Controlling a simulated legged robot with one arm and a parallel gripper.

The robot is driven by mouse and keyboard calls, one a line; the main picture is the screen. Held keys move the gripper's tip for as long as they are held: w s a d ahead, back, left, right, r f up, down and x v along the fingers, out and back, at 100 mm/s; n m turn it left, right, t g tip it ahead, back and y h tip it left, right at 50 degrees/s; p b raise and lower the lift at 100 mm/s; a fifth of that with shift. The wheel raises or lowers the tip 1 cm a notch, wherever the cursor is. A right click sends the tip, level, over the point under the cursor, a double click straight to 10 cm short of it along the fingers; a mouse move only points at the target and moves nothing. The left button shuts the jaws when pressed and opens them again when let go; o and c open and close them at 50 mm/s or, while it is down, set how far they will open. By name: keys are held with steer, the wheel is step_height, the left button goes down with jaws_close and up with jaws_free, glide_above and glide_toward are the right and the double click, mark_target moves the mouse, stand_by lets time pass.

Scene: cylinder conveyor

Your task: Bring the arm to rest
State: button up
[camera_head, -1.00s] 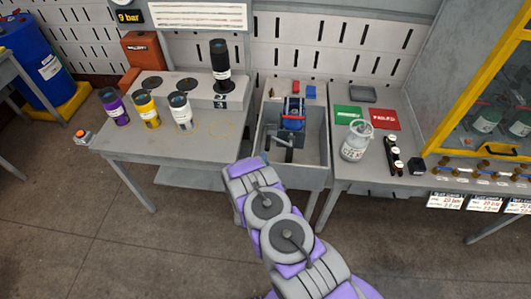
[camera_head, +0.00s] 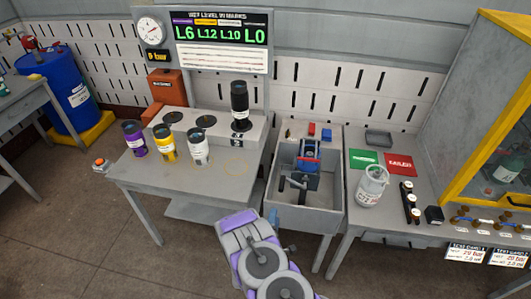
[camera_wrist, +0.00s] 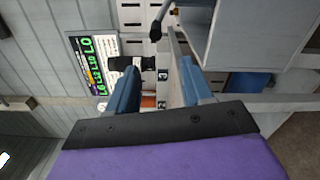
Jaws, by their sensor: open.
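My purple and grey arm (camera_head: 262,262) reaches up from the bottom of the head view, in front of the benches. In the wrist view my gripper (camera_wrist: 158,80) shows two blue fingers spread apart with nothing between them. Beyond the fingers, the wrist view shows the scene turned sideways, with a black cylinder (camera_wrist: 124,63) and the lit level sign (camera_wrist: 93,65). In the head view the gripper's fingertips are hard to make out at the arm's end. The gripper appears to touch nothing.
Purple (camera_head: 135,140), yellow (camera_head: 165,143) and white (camera_head: 197,146) cylinders stand on the left bench (camera_head: 215,180). A black cylinder (camera_head: 240,105) stands on the raised block. A grey basin (camera_head: 330,212) holds a blue device. A pale jar (camera_head: 371,185) stands right of it.

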steer(key=shift+w, duration=0.1)
steer(key=w+a+r+m+g+y+b, duration=0.2)
steer(key=w+a+r+m+g+y, duration=0.1)
steer(key=w+a+r+m+g, duration=0.35)
steer(key=s+a+r+m+g+y+b, duration=0.1)
steer(key=s+r+m+g+y, duration=0.35)
steer(key=s+r, duration=0.65)
steer(key=s+d+r+m+g+b, duration=0.1)
steer(key=s+d+r, duration=0.3)
steer(key=s, duration=0.8)
steer(key=s+d+r+m+g+h+b, duration=0.1)
steer(key=s+d+r+m+g, duration=0.2)
steer(key=s, duration=0.9)
steer(key=s+d+r+m+g+h+b, duration=0.1)
steer(key=s+d+r+g, duration=0.3)
steer(key=s, duration=0.9)
step_height(320, 180, up, 4)
steer(key=shift+d+r+m, duration=0.25)
steer(key=shift+d+m, duration=0.25)
steer(key=shift+d, duration=0.45)
